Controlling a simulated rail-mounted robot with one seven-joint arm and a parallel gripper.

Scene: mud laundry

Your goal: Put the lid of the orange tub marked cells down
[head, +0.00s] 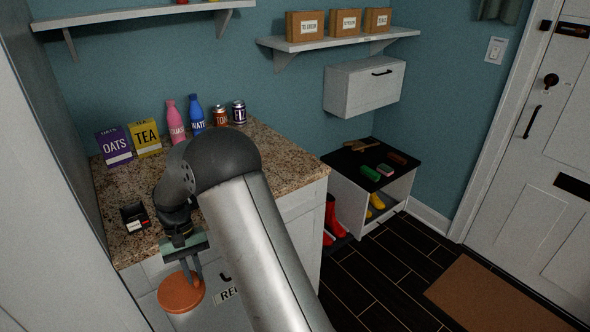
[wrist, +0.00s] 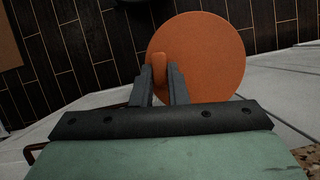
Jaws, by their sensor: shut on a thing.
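My gripper (head: 192,279) is shut on the knob of a round orange lid (head: 180,295), in front of the counter's front edge. In the wrist view the lid (wrist: 215,55) is a flat orange disc, and the two fingers (wrist: 161,80) pinch its upright knob (wrist: 159,66). The lid hangs clear of the counter top, seemingly in the air. I cannot make out an orange tub marked cells in either view.
The granite counter (head: 265,148) holds a small black container (head: 134,217), an oats box (head: 114,146), a tea box (head: 146,137), bottles and cans at the back. Bare counter lies right of my arm. A black-topped bench (head: 345,160) stands farther right.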

